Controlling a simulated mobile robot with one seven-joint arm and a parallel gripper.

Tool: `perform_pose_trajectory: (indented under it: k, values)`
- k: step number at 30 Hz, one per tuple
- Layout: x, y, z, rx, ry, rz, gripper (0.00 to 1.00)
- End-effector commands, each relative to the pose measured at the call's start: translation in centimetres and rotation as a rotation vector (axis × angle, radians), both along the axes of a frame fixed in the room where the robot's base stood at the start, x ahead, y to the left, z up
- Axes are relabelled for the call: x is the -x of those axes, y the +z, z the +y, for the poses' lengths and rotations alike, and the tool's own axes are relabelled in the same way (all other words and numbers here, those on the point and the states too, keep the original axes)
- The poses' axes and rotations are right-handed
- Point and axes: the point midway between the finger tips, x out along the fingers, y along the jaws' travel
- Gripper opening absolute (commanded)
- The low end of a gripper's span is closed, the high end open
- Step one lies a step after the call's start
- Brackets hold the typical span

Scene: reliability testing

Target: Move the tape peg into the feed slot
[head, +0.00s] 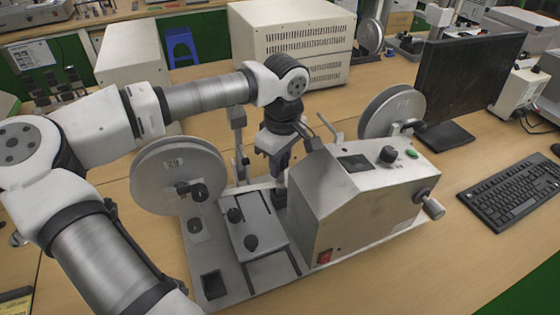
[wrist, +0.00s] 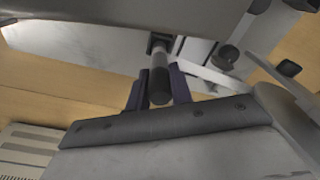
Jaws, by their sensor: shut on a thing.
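My gripper (head: 279,185) points down just left of the machine's grey housing (head: 345,205), behind the plate with two black knobs (head: 255,225). In the wrist view, the two dark fingers of my gripper (wrist: 158,92) are closed on either side of a short cylinder with a dark rounded end and a grey middle, which I take as the tape peg (wrist: 160,75). Its far end meets a dark square fitting (wrist: 160,42). In the head view the peg is too small and covered to make out. I cannot tell which opening is the feed slot.
A left reel (head: 150,180) and a right reel (head: 393,110) flank the machine. A crank (head: 430,203) sticks out at its right. A monitor (head: 465,80) and keyboard (head: 515,190) stand to the right, a vented beige box (head: 285,40) behind.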

Motion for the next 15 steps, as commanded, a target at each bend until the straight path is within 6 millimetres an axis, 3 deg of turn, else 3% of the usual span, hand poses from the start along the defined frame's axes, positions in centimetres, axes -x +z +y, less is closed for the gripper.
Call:
perform_pose_trajectory:
  k: [15]
  values:
    - [0.0, -1.2, 0.0, 0.000, 0.000, 0.000, 0.00]
